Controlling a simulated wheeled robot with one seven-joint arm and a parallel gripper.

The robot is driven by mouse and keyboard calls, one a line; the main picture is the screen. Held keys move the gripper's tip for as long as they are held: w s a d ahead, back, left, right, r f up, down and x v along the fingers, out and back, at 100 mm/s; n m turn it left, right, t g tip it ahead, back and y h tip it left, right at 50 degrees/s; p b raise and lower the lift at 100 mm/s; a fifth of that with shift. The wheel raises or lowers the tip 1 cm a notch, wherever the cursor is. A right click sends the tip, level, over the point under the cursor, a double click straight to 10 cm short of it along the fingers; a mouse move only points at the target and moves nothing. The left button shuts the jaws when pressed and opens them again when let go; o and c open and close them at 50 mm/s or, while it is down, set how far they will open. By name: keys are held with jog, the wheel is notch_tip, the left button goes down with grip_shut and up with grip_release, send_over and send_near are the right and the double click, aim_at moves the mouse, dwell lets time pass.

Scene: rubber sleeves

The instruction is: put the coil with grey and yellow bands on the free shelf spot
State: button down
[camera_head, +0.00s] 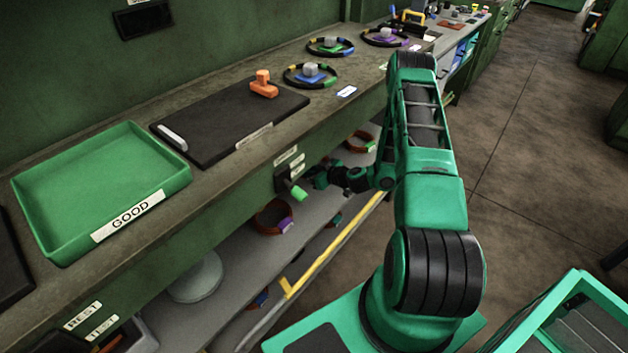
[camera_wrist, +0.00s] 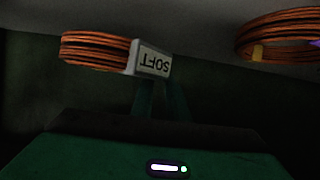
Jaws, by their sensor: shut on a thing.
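My gripper (camera_wrist: 160,98) is shut on a grey block marked SOFT (camera_wrist: 153,64), which is fixed to the side of an orange-brown coil (camera_wrist: 95,48). The coil sticks out to the left of the block in the wrist view. In the head view my gripper (camera_head: 320,178) reaches under the bench edge, above the lower shelf (camera_head: 240,255); the held coil cannot be made out there.
A coil with a purple band (camera_head: 274,217) lies on the shelf, left of my gripper. Another coil (camera_head: 360,142) lies farther back. A second coil with yellow and purple bands (camera_wrist: 280,38) shows in the wrist view. A green-tipped handle (camera_head: 298,193) juts from the bench front.

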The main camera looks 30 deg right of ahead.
jog(key=d+f, duration=0.1)
jog(key=d, duration=0.2)
jog(key=d+f, duration=0.1)
jog(key=shift+s+d+f, duration=0.15)
jog(key=shift+d+f, duration=0.05)
jog(key=shift+f, duration=2.15)
jog(key=c, duration=1.7)
grip_release()
jog(key=shift+s, duration=0.15)
jog(key=v, duration=1.2)
